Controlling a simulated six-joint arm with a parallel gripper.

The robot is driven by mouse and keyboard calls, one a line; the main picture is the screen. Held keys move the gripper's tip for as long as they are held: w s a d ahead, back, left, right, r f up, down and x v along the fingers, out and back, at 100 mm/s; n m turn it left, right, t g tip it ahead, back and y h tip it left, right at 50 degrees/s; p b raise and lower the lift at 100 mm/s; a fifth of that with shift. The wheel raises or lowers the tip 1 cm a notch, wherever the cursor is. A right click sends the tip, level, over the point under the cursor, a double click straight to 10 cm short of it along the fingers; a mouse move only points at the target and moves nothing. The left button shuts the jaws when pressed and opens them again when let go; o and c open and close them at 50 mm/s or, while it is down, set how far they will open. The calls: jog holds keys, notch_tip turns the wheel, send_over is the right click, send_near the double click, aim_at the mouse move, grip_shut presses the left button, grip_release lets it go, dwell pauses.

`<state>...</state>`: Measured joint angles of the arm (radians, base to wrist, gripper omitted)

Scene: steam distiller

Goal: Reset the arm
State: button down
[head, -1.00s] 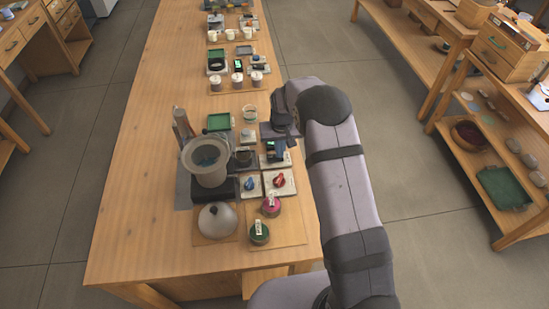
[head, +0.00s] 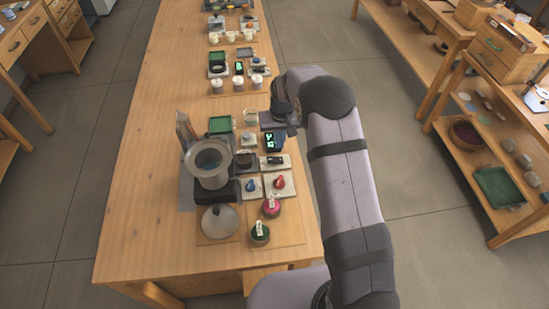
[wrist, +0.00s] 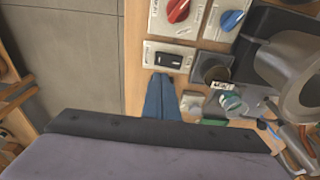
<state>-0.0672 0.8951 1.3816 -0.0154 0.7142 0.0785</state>
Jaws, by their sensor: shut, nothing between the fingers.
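My gripper (wrist: 160,77) shows in the wrist view as two blue fingers pressed together, empty, above the bench beside a white plate with a black rocker switch (wrist: 168,60). In the head view my arm reaches over the right edge of the bench and its fingers are mostly hidden behind the wrist. The distiller, a grey wide-mouthed vessel (head: 208,162) on a black base, stands to the left of my arm. It also shows at the right of the wrist view (wrist: 292,70). A red knob (head: 279,182) and a blue knob (head: 252,184) sit on pale plates nearby.
A small lit display (head: 270,142) and a green tray (head: 220,124) lie beyond. The bench's left side is clear.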

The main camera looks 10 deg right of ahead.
jog(key=shift+s+r, duration=0.1)
jog(key=shift+r, duration=0.2)
jog(key=s+d+r+g, duration=0.1)
jog(key=s+r, duration=0.3)
jog(key=s, duration=0.3)
jog(key=s+d+r, duration=0.1)
jog(key=s+r, duration=0.4)
jog(key=s, duration=0.3)
jog(key=s+d+r, duration=0.1)
jog(key=s, duration=1.6)
jog(key=shift+s+d+g, duration=0.15)
jog(key=shift+d+g, duration=0.05)
jog(key=shift+g, duration=0.2)
